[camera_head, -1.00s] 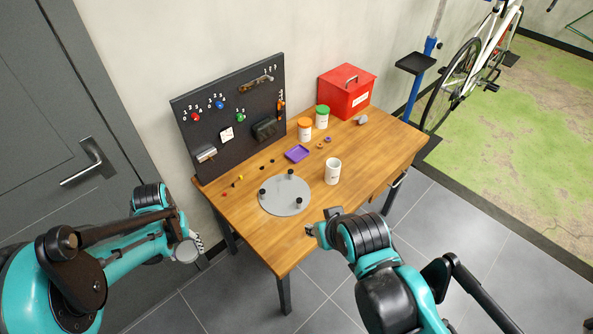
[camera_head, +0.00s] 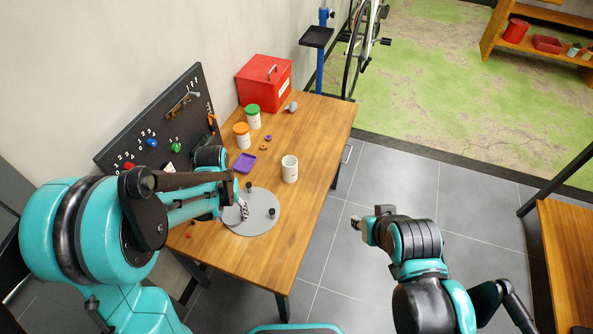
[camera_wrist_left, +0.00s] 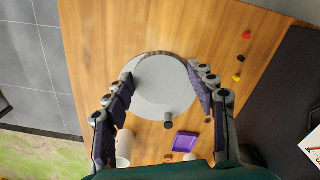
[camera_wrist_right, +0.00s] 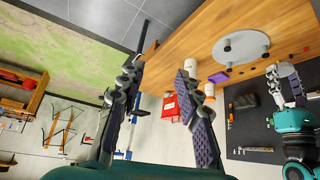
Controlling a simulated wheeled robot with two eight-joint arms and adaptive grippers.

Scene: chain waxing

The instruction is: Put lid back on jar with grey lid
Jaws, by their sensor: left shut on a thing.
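My left gripper (camera_head: 242,207) is over the round grey plate (camera_head: 250,226) on the table. It is shut on a round grey lid (camera_wrist_left: 158,80), which lies between the fingers in the left wrist view and also shows in the right wrist view (camera_wrist_right: 286,69). In the head view the lid is mostly hidden by my arm. A white jar without a lid (camera_head: 289,172) stands upright on the table, right of the left gripper and apart from it. My right gripper (camera_head: 362,226) is off the table's right side; its fingers are apart and empty in the right wrist view (camera_wrist_right: 158,80).
Jars with an orange lid (camera_head: 241,137) and a green lid (camera_head: 253,118) stand behind, near a red box (camera_head: 265,80). A purple tray (camera_head: 245,163) lies left of the white jar. A dark pegboard (camera_head: 150,120) borders the left side. The table's right front is clear.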

